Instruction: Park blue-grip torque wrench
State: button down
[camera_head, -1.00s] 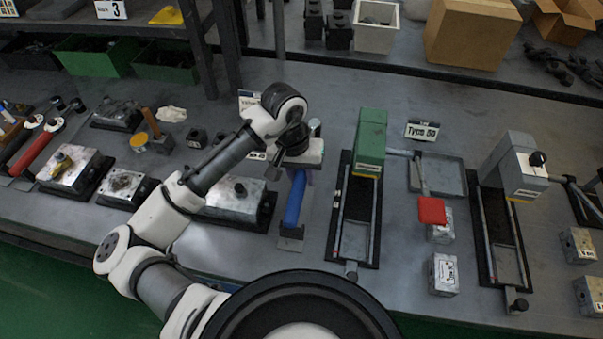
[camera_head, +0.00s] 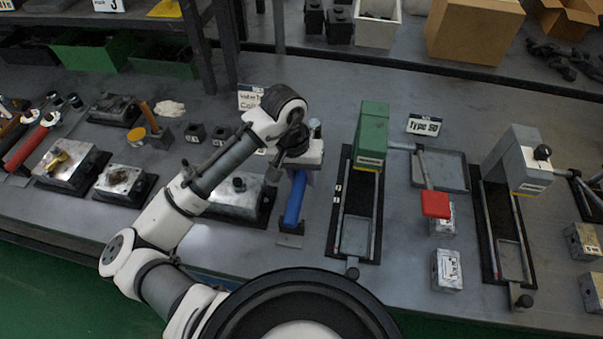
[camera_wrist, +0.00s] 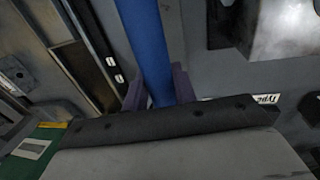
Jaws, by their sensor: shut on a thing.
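The blue-grip torque wrench (camera_head: 294,203) stands near upright, slightly tilted, beside the left edge of the green press fixture's (camera_head: 371,138) black base. Its lower end is at a small dark block with a grey plate (camera_head: 290,241) on the bench; I cannot tell whether it sits in it or just above. My gripper (camera_wrist: 157,88) is shut on the wrench. In the wrist view the blue grip (camera_wrist: 146,42) runs up between the two purple-grey fingers. The wrench's upper end is hidden by my wrist in the head view.
A metal valve block (camera_head: 237,196) on a black base stands just left of the wrench. A grey press fixture (camera_head: 518,160) stands farther right. Red-handled wrenches (camera_head: 27,144) lie far left.

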jog(key=shift+f+b, duration=0.4)
jog(key=shift+f, duration=0.35)
jog(key=c, duration=1)
grip_release()
jog(key=shift+c, duration=0.2)
notch_tip(320, 180, up, 14)
jog(key=a+b, duration=0.1)
jog(key=a, duration=0.1)
jog(key=shift+w+f, duration=0.15)
